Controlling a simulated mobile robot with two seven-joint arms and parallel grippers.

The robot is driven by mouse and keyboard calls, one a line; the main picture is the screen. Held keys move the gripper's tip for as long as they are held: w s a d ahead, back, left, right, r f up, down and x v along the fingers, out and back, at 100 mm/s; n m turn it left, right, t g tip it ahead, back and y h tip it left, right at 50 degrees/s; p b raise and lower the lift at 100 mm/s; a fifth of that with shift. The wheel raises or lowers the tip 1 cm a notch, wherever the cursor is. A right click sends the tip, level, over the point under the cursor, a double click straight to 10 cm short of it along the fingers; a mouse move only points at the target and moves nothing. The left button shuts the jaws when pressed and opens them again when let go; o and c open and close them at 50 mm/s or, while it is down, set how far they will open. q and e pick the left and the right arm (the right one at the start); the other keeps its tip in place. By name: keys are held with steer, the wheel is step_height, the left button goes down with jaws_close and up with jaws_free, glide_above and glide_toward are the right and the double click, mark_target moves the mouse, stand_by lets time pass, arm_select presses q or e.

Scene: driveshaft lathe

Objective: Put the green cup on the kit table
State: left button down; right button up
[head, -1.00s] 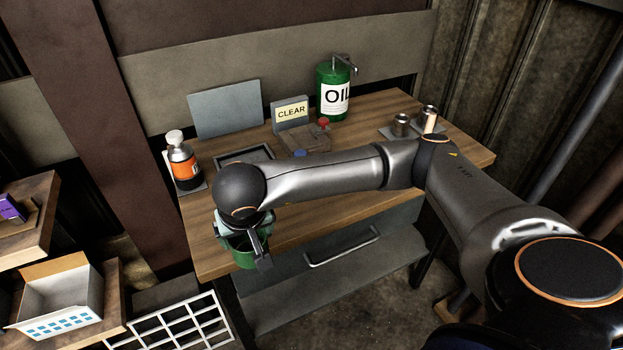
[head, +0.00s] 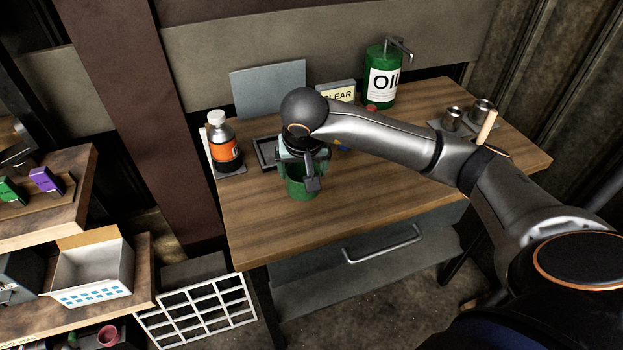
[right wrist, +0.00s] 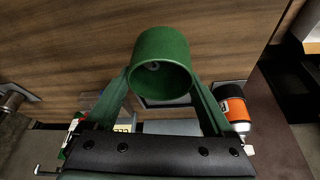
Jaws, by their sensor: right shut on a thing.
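The green cup (head: 301,189) is in my right gripper (head: 305,166), over the wooden table (head: 390,207) near its left front part. In the right wrist view the gripper's two fingers (right wrist: 161,82) are closed on either side of the green cup (right wrist: 148,50), and its open mouth shows. Whether the cup's base touches the tabletop or hangs just above it, I cannot tell. My left gripper is not in view.
An orange-labelled bottle (head: 225,148) stands left of the cup, and a dark tray (head: 264,153) lies behind it. The table's front middle is clear.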

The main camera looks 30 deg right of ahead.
steer(key=shift+w+d+f, duration=0.15)
steer(key=shift+d+f, duration=0.45)
steer(key=shift+f, duration=0.15)
steer(key=f, duration=0.2)
steer(key=d+f, duration=0.1)
steer(key=shift+f+p, duration=0.35)
steer(key=shift+p, duration=0.05)
steer(key=shift+w+a+f, duration=0.1)
steer(key=shift+f, duration=0.05)
steer(key=shift+f, duration=0.2)
steer(key=o, duration=1.3)
steer(key=shift+c, duration=0.2)
steer(key=shift+r, duration=0.15)
